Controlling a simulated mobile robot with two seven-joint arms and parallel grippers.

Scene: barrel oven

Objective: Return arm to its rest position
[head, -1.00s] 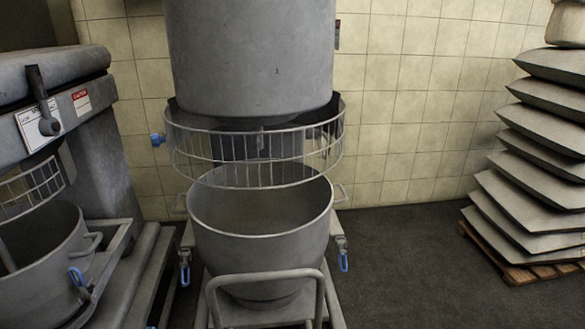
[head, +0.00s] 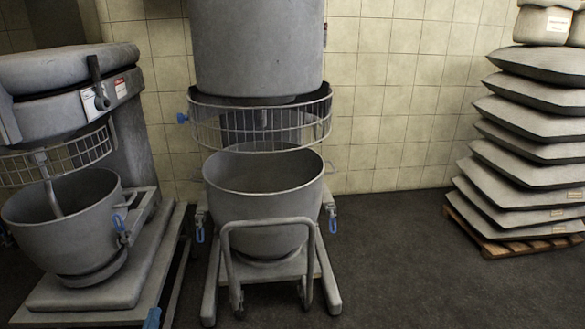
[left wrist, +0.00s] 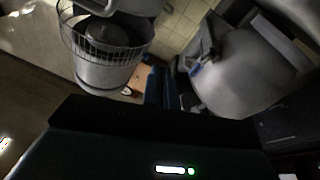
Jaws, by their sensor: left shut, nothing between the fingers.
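My left gripper (left wrist: 162,88) shows in the left wrist view as dark bluish fingers close together, shut and empty. In the head view only a small blue tip at the bottom edge, left of centre, appears to be this gripper (head: 152,318). It lies low in front of the left mixer's base. My right gripper is in neither view.
A mixer (head: 260,60) with a wire guard stands above a grey bowl (head: 265,210) on a wheeled frame. A second mixer (head: 75,95) with its bowl (head: 65,235) is at left. Sacks (head: 530,150) are stacked on a pallet (head: 500,245) at right. Dark floor lies clear between.

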